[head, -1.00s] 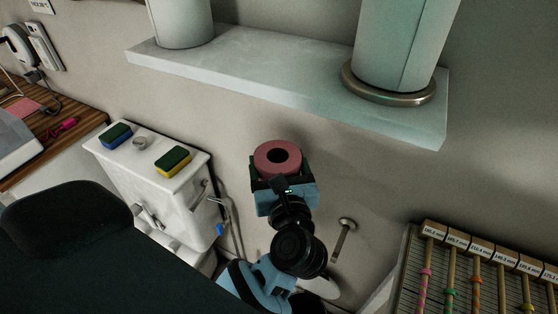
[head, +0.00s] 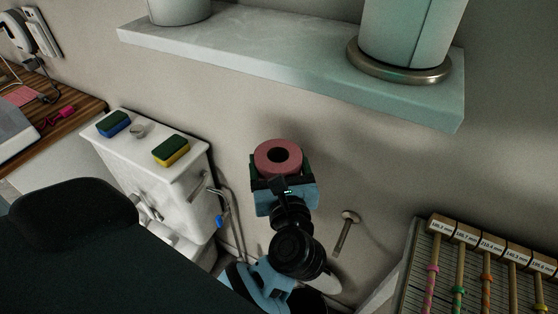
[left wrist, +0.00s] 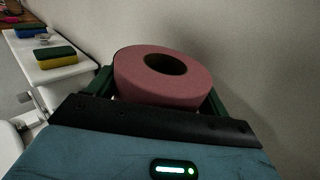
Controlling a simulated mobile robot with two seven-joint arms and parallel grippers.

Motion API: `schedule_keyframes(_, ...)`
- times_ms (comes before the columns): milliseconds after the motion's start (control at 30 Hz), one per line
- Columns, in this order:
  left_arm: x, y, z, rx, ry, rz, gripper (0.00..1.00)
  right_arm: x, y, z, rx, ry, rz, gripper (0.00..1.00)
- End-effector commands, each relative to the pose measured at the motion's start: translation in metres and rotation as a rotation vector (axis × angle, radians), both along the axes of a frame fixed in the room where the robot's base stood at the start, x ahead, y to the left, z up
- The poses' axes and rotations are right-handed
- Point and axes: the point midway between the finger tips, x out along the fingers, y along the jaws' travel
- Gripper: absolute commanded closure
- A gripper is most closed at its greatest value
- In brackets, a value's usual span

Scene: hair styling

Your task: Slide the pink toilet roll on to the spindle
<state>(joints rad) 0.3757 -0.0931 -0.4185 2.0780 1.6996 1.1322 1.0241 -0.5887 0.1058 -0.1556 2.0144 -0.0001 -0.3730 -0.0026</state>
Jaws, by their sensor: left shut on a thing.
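The pink toilet roll (head: 278,147) is held in my left gripper (head: 280,168), in front of the wall in the middle of the head view. Its dark round hole faces up toward the head camera. In the left wrist view the pink roll (left wrist: 168,92) sits between the green fingers, and the gripper is shut on it. A metal spindle (head: 343,233) with a round end stands off the wall, below and to the right of the roll, apart from it and empty. My right gripper is not in view.
A shelf (head: 280,62) with large cylinders juts from the wall above the roll. A white cistern (head: 140,165) with a blue-green sponge (head: 113,123) and a yellow-green sponge (head: 171,151) stands at left. A rack of labelled rods (head: 470,275) is at lower right.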

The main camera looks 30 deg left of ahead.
Motion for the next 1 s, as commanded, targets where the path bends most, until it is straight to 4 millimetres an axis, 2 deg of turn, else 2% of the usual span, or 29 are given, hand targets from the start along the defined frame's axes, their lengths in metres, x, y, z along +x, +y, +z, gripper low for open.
schedule_keyframes(200, 0.0001, 0.0001, 0.001, -0.001, -0.002, 0.0, 0.5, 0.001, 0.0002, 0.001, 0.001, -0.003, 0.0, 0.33)
schedule_keyframes(233, 0.0001, 0.0001, 0.001, -0.001, -0.002, 0.0, 0.19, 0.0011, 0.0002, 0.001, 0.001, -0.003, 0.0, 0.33)
schedule_keyframes(367, 0.0001, -0.0001, 0.0008, -0.001, -0.002, 0.0, 0.02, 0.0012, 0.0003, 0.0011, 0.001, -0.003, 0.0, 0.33)
schedule_keyframes(400, 0.0001, -0.0001, 0.0008, 0.0, -0.001, 0.0, 0.0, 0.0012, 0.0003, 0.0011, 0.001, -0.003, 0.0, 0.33)
schedule_keyframes(867, 0.0, 0.0, 0.0007, -0.001, -0.001, 0.0, 0.0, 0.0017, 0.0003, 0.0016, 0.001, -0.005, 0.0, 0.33)
schedule_keyframes(1000, 0.0001, -0.0001, 0.0086, 0.0, -0.003, 0.0, 0.0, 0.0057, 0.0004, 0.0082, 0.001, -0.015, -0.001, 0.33)
